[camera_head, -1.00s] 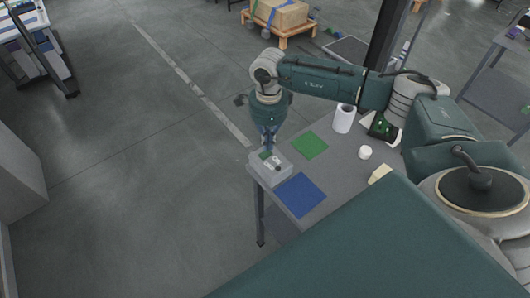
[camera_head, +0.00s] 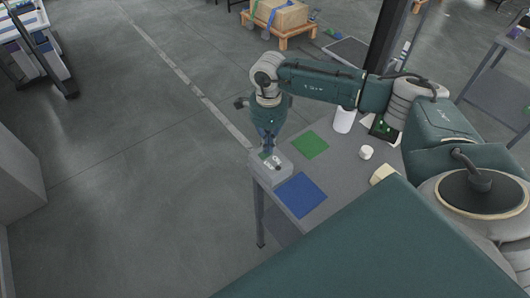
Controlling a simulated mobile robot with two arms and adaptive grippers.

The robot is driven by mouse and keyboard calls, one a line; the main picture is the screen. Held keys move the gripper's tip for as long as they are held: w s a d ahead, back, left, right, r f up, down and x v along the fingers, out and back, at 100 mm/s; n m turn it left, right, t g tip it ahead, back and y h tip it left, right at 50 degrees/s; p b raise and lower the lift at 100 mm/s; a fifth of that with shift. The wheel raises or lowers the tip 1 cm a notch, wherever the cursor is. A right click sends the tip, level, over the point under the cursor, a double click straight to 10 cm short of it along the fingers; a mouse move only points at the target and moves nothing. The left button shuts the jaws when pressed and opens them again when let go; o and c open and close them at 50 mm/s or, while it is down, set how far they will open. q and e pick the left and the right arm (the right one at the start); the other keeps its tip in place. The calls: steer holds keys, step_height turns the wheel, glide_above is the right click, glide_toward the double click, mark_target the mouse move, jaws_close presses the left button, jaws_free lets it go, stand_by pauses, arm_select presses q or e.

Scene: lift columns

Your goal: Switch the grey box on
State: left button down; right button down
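The grey box (camera_head: 281,175) sits at the left corner of the grey table, beside a blue square and a green square. A small switch-like part (camera_head: 277,164) and a green patch show on its top, too small to read clearly. My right gripper (camera_head: 267,150) points down at the back edge of the box top, at or just above it. Its fingers look close together, but I cannot tell whether they are shut or touch the box. My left gripper is not in view.
The blue square (camera_head: 300,194) and green square (camera_head: 310,145) lie flat on the table (camera_head: 338,178). A white cylinder (camera_head: 344,120), a small white round item (camera_head: 366,152) and a cream block (camera_head: 382,174) stand farther right. Open floor lies left of the table.

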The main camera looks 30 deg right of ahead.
steer(key=shift+s+f+b, duration=0.1)
steer(key=shift+f+b, duration=0.2)
steer(key=shift+f, duration=0.05)
steer(key=shift+r, duration=0.15)
steer(key=shift+r+p, duration=0.7)
steer(key=shift+r, duration=0.15)
steer(key=shift+r+p, duration=1.4)
steer(key=shift+r, duration=1.15)
